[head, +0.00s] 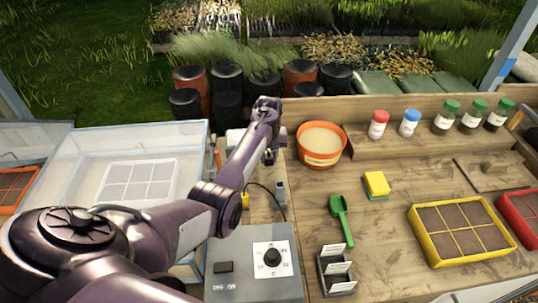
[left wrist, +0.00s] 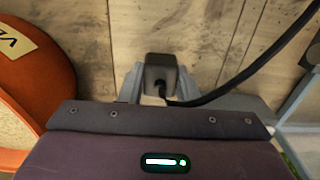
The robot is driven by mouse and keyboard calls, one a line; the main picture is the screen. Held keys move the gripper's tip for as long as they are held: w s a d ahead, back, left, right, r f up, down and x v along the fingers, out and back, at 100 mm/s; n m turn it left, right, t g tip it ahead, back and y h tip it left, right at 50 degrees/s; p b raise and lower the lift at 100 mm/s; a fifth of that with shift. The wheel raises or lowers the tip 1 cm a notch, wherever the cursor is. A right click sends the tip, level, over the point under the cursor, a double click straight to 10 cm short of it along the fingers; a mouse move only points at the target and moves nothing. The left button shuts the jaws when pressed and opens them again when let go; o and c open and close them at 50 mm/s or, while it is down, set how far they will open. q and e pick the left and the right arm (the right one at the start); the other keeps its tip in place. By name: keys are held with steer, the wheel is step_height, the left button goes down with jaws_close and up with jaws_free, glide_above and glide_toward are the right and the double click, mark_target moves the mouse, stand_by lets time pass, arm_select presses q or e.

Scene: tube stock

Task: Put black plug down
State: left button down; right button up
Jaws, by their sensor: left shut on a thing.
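My left gripper (head: 269,158) is over the bench, just left of the orange pot. In the left wrist view the black plug (left wrist: 160,68) sits between its two fingers (left wrist: 158,85), which are shut on it. A black cable (left wrist: 235,88) runs from the plug to the upper right. The wood behind the plug is bare; I cannot tell whether the plug touches it. My right gripper is not in view.
An orange pot (head: 321,145) stands right beside the gripper. A clear propagator (head: 75,170) is left. Bare bench (head: 385,215) lies right of the scoop.

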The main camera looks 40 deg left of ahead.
mark_target(269, 155)
arm_select(q)
steer(key=shift+f, duration=0.2)
steer(key=c, duration=1.1)
jaws_free()
steer(key=shift+o, duration=0.2)
steer(key=shift+r, duration=0.15)
steer(key=shift+r, duration=0.3)
step_height(269, 155, up, 12)
steer(key=p, duration=1.3)
steer(key=shift+r, duration=0.2)
